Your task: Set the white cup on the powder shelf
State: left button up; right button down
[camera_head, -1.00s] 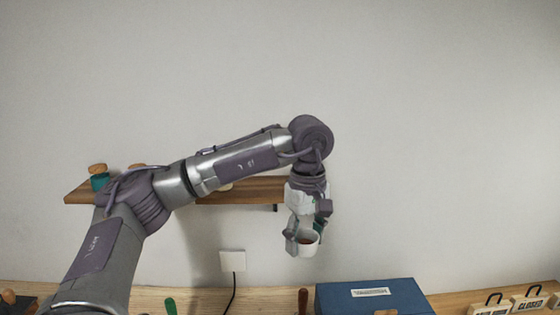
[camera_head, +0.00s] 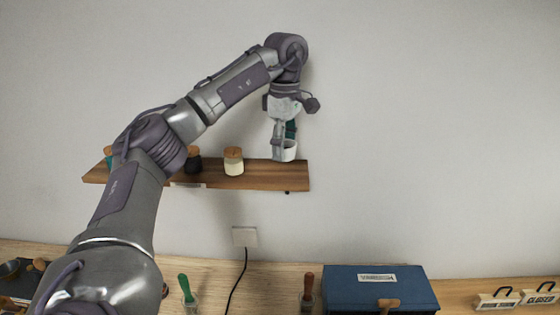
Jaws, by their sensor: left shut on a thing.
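My left gripper (camera_head: 284,143) points down and is shut on the white cup (camera_head: 287,152). The cup is upright at the right part of the wooden wall shelf (camera_head: 262,178). Its base appears at the level of the shelf top; I cannot tell whether it touches. The gripper fingers hide part of the cup's left side. My right gripper is not in view.
On the shelf stand a cream jar with a wooden lid (camera_head: 234,162), a dark jar (camera_head: 193,161) and a teal jar (camera_head: 109,155), partly behind my arm. Below, the bench holds a blue box (camera_head: 378,291), a green-handled tool (camera_head: 186,288) and small signs (camera_head: 497,299).

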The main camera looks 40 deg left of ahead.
aim_at(280, 173)
pick_arm(q)
jog(key=shift+w+a+f, duration=0.15)
jog(key=shift+a+f, duration=0.35)
jog(key=shift+a, duration=0.25)
jog(key=shift+f, duration=0.3)
notch_tip(280, 173, down, 3)
jog(key=shift+p, duration=0.85)
jog(key=shift+f, duration=0.25)
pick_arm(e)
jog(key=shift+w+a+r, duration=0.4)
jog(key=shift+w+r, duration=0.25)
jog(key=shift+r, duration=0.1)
pick_arm(q)
jog(key=o, duration=1.1)
jog(key=shift+c, duration=0.2)
jog(key=shift+o, duration=0.5)
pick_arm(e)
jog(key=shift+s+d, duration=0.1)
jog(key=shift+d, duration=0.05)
